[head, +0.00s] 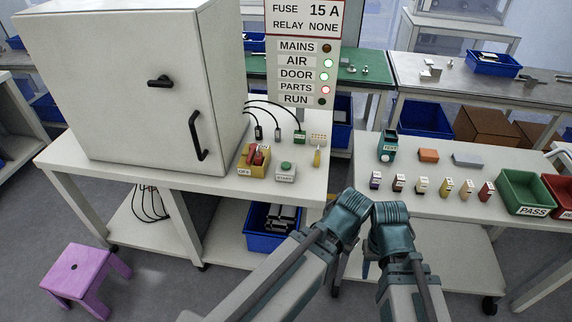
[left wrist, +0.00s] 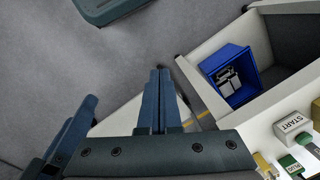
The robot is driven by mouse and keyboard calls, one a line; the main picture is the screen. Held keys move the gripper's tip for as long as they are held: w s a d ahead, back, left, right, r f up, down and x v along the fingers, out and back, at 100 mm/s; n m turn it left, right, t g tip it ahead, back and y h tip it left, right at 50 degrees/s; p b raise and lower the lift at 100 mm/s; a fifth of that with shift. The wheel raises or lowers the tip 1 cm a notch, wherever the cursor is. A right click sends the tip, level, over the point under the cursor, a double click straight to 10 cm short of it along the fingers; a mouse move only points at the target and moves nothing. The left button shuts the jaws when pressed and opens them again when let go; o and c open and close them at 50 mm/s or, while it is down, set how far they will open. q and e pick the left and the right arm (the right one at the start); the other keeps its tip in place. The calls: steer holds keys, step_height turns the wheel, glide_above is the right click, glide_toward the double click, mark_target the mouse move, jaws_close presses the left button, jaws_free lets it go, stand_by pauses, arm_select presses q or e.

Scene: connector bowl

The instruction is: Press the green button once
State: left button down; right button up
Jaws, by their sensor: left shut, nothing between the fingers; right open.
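The green button (head: 286,165) sits on top of a small light box marked START, near the front edge of the white bench. My right gripper (head: 367,266) is open, low in front of the gap between bench and side table, mostly hidden behind my own wrist. Both grippers are apart from the button.
A red rotary switch (head: 257,155) on a yellow box stands left of the button. Behind are cable plugs and a status panel (head: 303,55). A large white cabinet (head: 130,90) fills the bench's left. A blue bin (head: 260,240) sits below. A purple stool (head: 82,272) stands left.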

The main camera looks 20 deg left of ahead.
arm_select(q)
steer(key=shift+w, duration=0.1)
step_height(320, 180, up, 11)
steer(key=n+t+h+p, duration=0.2)
steer(key=n+t+p, duration=0.3)
steer(key=n+t, duration=0.55)
glide_above(285, 166)
steer(key=n+g, duration=0.1)
steer(key=shift+b, duration=0.35)
step_height(285, 166, down, 9)
steer(key=b, duration=0.8)
steer(key=shift+r+b, duration=0.1)
steer(key=shift+b, duration=0.2)
steer(key=shift+f+b, duration=0.4)
